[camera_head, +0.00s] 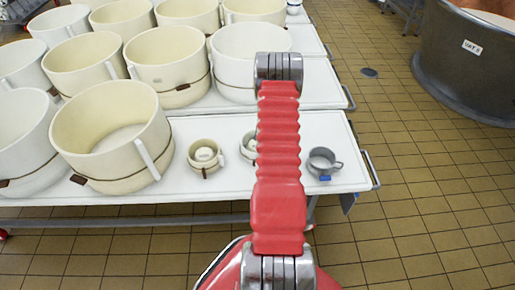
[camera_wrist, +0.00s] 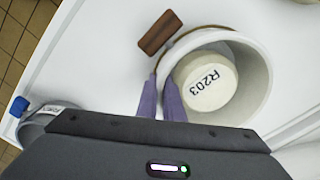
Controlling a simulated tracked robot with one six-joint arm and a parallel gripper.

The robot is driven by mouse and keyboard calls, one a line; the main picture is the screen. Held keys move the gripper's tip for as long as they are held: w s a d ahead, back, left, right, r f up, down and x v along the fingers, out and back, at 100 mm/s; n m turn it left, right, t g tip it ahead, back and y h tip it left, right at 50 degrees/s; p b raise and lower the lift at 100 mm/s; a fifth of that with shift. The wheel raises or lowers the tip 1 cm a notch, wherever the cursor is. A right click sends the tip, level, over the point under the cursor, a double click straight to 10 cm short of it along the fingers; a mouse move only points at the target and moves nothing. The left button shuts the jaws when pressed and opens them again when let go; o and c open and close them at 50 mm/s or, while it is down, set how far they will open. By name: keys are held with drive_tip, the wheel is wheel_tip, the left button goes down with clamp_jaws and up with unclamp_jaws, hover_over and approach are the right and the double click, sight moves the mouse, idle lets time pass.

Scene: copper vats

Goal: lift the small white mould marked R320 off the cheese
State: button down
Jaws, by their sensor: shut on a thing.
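A small white mould (camera_wrist: 262,72) stands on the white table in the wrist view, with a brown strap and a brown tag (camera_wrist: 160,33) at its side. A round cream cheese (camera_wrist: 205,82) marked R203 sits inside it. I cannot read R320 anywhere. My gripper (camera_wrist: 160,82) has its two purple fingers shut on the mould's near left wall, one inside and one outside. In the head view the mould (camera_head: 246,147) is partly hidden behind my red arm, and the fingers are hidden.
A grey cup (camera_head: 323,160) with a blue tag stands to the right. A small cream mould (camera_head: 204,153) stands to the left. Several large vats and moulds, such as a cream one (camera_head: 100,125), crowd the tables.

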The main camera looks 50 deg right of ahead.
idle(0.6)
wheel_tip(320, 180, up, 10)
idle(0.5)
idle(0.6)
drive_tip(key=w+a+r+n, duration=0.2)
drive_tip(key=w+a+n, duration=0.4)
drive_tip(key=a, duration=0.6)
drive_tip(key=w+a+r+n, duration=0.2)
drive_tip(key=w+a+n, duration=0.2)
drive_tip(key=w+a, duration=0.55)
drive_tip(key=a+r+n, duration=0.2)
drive_tip(key=a+n, duration=0.8)
drive_tip(key=a, duration=1.8)
drive_tip(key=shift+s+r, duration=0.25)
drive_tip(key=shift+r, duration=0.15)
